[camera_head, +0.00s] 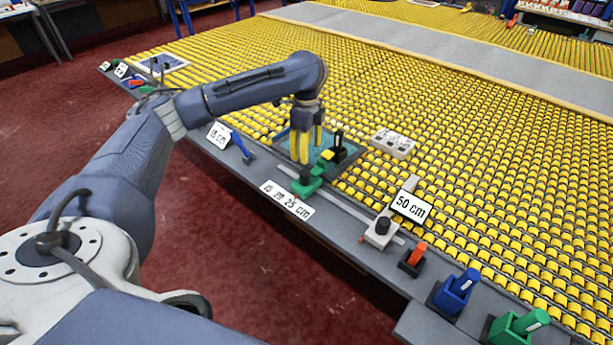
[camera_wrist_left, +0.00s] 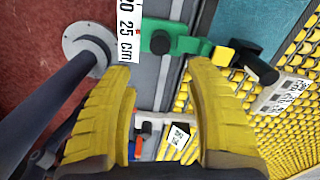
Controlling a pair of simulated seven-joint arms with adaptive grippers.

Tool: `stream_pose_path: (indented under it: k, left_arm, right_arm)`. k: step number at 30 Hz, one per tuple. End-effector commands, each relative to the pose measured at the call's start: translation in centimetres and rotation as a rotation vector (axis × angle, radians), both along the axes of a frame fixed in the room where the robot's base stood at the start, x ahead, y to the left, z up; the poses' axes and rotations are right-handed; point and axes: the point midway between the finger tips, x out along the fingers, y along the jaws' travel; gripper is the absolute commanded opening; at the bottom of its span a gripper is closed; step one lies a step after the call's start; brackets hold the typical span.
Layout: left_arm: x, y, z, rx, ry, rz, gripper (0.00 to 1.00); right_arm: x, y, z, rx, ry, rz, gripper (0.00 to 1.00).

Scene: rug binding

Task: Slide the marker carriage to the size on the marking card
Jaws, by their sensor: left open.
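A green carriage (camera_head: 307,186) with a yellow part and a black upright piece sits on the rail at the table's front edge, beside the white "15 20 25 cm" scale (camera_head: 287,199). It also shows in the left wrist view (camera_wrist_left: 160,42), just beyond my fingertips. My left gripper (camera_head: 306,160) points down over the carriage with its yellow fingers apart. In the left wrist view the gap between the fingers (camera_wrist_left: 163,75) is empty. My right gripper is not in view.
A white block with a black knob (camera_head: 381,229) stands at the rail's right end. Orange (camera_head: 413,258), blue (camera_head: 456,292) and green (camera_head: 518,327) holders line the edge farther right. A blue tool (camera_head: 240,145) lies left. Yellow rollers fill the table behind.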

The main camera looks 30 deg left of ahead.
Motion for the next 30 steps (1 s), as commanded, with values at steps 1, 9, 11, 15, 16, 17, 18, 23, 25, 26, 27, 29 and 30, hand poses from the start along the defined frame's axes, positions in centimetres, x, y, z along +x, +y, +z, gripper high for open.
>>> stream_pose_path:
  k: [1,9,11,15,16,17,18,23,25,26,27,29,30]
  left_arm:
    - [-0.1,0.0,-1.0,-0.001,0.003,0.001,0.55]
    - [-0.1,-0.1,-5.3,-0.001,0.004,0.002,0.55]
    - [-0.1,0.0,-6.2,-0.001,0.003,0.003,0.55]
    - [0.0,-0.1,-8.2,-0.001,0.002,0.002,0.55]
    - [0.0,0.0,-8.5,-0.001,0.001,0.003,0.55]
    - [-0.1,0.0,-8.9,-0.001,0.002,0.003,0.55]
    - [0.0,0.0,-9.4,-0.001,0.002,0.003,0.55]
    - [0.0,0.0,-10.7,0.000,0.000,0.003,0.55]
    - [0.0,0.0,-11.1,0.000,0.000,0.002,0.55]
    - [0.0,0.0,-11.2,0.000,0.000,0.002,0.55]
    - [0.0,0.0,-11.3,-0.001,0.000,0.002,0.55]
    - [0.0,0.0,-11.4,-0.001,0.000,0.002,0.55]
    - [0.0,0.0,-11.5,-0.001,0.000,0.002,0.55]
  right_arm:
    - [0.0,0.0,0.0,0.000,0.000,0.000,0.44]
    - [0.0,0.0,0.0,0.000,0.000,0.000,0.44]
    - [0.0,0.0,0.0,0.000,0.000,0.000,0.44]
    - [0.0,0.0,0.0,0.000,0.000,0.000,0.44]
    - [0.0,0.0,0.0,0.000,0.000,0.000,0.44]
    - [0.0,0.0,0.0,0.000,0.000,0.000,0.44]
    - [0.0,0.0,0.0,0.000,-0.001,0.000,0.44]
    - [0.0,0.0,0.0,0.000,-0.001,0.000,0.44]
    - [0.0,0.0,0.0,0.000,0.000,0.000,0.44]
    - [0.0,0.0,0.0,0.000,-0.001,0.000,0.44]
    - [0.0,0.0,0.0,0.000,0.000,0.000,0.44]
    - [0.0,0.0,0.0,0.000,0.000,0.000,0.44]
    - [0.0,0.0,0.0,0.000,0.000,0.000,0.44]
